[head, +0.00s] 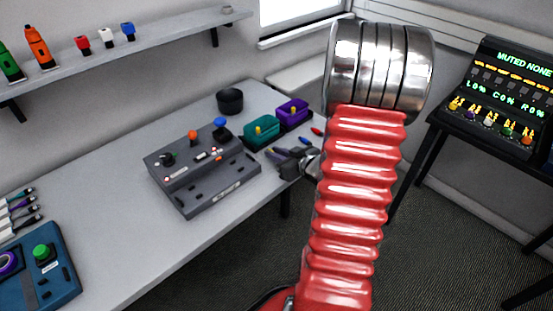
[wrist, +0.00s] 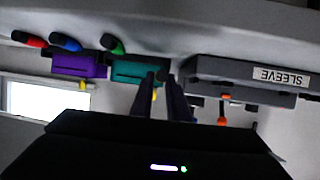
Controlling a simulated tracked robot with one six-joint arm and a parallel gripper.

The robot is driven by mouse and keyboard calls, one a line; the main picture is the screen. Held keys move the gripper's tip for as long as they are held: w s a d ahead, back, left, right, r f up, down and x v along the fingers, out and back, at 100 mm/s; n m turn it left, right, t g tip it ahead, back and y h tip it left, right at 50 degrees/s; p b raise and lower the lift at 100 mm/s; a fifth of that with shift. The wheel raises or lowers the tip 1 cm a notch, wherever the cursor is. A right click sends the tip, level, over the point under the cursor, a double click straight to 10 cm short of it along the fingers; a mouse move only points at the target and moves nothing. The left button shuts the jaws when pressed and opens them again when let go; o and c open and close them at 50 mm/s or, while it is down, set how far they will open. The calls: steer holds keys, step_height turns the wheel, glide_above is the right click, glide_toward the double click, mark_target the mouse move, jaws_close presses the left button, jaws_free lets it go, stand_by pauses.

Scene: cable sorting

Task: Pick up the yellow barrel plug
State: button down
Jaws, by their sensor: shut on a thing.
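My gripper (head: 283,156) is at the front edge of the grey table, just in front of the teal bin (head: 264,138). In the wrist view, which is upside down, the two dark fingers (wrist: 166,76) are close together at their tips. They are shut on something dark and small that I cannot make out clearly. A yellow bit (wrist: 154,94) shows beside one finger. It looks like the upright yellow piece at the teal bin. No yellow barrel plug can be told apart with certainty. A green plug (wrist: 113,44), a blue plug (wrist: 65,42) and a red plug (wrist: 35,41) lie in a row beside the fingers.
A purple bin (head: 293,114) stands behind the teal one. A grey control box (head: 205,180) marked SLEEVE in the wrist view stands left of my gripper. A black cup (head: 230,101) is behind. A blue box (head: 38,272) is at the lower left. The table between the boxes is clear.

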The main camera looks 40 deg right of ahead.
steer(key=shift+r, duration=3.4)
steer(key=shift+w+a, duration=0.15)
steer(key=shift+a, duration=0.05)
